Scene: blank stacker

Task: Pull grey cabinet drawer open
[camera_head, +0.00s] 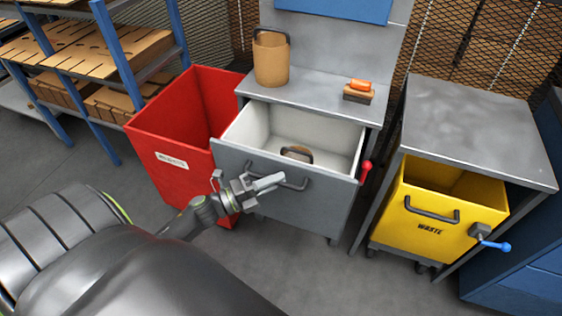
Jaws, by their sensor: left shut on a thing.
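The grey cabinet (312,81) stands at the middle back with a grey metal top. Its grey-fronted drawer (310,207) is pulled out, showing a white interior with a small brown object with a dark handle (297,153) inside. My left gripper (268,184) is at the drawer front, shut on the dark bar handle (295,184) near its left part. My arm reaches in from the lower left. My right gripper is not in view.
A red bin (172,150) stands left of the drawer. A yellow waste bin (425,222) sits under a grey table (470,125) at right. A brown container (271,60) and a brush with an orange grip (359,88) rest on the cabinet. Floor in front is clear.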

